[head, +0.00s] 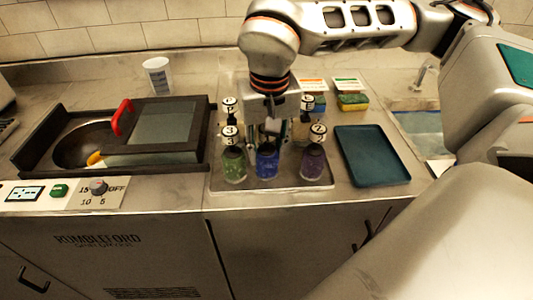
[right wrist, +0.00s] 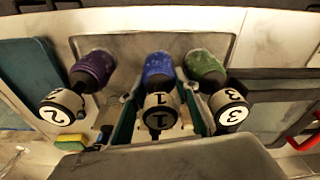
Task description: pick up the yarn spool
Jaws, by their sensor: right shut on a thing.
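I cannot make out a clear yarn spool. A blue jar-like piece (head: 267,162) with a black neck stands in the middle of the front row on a metal tray (head: 217,180). In the right wrist view the blue piece (right wrist: 158,68) has a cap numbered 1. My right gripper (head: 268,135) reaches down from above and behind it. In the right wrist view its fingers (right wrist: 160,115) lie on both sides of the black neck, shut on it. A green piece (head: 233,164), numbered 3, stands to the left and a purple one (head: 312,163), numbered 2, to the right. My left gripper is not in view.
A teal tray (head: 372,156) lies empty to the right. A yellow-green sponge (head: 353,102) lies behind it. A dark-framed basin with a red handle (head: 123,117) is on the left, and a white cup (head: 158,76) stands behind. More numbered pieces stand close behind the front row.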

